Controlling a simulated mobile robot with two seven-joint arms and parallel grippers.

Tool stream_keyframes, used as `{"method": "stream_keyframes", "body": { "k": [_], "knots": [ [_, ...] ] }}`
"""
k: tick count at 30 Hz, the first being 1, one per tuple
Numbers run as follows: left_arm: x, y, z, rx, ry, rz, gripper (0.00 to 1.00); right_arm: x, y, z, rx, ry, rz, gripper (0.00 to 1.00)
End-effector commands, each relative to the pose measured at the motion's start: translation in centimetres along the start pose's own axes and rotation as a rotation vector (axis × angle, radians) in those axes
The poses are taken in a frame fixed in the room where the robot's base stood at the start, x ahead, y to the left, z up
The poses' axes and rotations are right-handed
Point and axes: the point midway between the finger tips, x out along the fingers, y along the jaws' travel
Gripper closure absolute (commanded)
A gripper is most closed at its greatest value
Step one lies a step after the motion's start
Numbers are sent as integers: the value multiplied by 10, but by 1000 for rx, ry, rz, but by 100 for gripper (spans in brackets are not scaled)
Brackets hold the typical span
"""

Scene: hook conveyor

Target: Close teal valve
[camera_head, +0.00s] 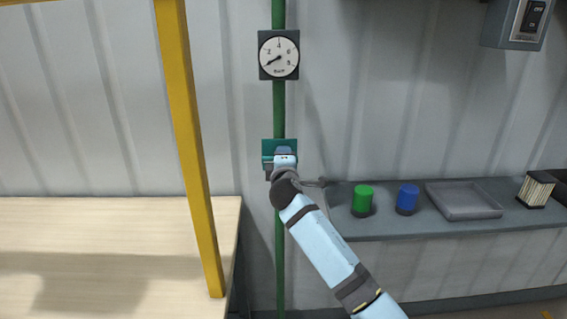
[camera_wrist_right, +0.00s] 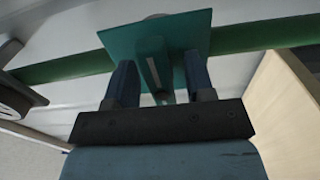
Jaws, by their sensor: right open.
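The teal valve (camera_head: 290,146) is a square plate on a vertical green pipe (camera_head: 280,215) against the wall, below a round gauge. My right arm reaches up to it from the lower right in the head view and covers much of the plate. In the right wrist view the teal valve plate (camera_wrist_right: 190,28) lies straight ahead, with a narrow handle standing out from its middle. My right gripper (camera_wrist_right: 160,82) is open, one finger on each side of the handle. I cannot tell whether the fingers touch it. My left gripper is not in view.
The gauge (camera_head: 279,55) is above the valve. A yellow post (camera_head: 188,140) and a wooden table (camera_head: 100,225) are on the left. A grey shelf (camera_head: 400,228) on the right holds a green cylinder (camera_head: 362,198), a blue cylinder (camera_head: 407,197) and a tray (camera_head: 463,213).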

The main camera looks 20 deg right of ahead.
Motion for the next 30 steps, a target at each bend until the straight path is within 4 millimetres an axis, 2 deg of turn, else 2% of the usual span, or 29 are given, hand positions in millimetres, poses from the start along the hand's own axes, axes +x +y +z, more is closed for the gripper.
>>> {"method": "stream_keyframes", "body": {
  "k": [5,15,21,25,30],
  "knots": [
    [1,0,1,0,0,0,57,-14,-1,0,0,0,0,51],
    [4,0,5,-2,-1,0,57,-89,-2,0,2,1,-1,51],
    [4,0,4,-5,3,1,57,-123,-1,0,2,2,0,51],
    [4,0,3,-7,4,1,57,-135,0,0,1,0,0,51],
    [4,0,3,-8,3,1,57,-138,0,0,0,0,0,51]
  ]
}}
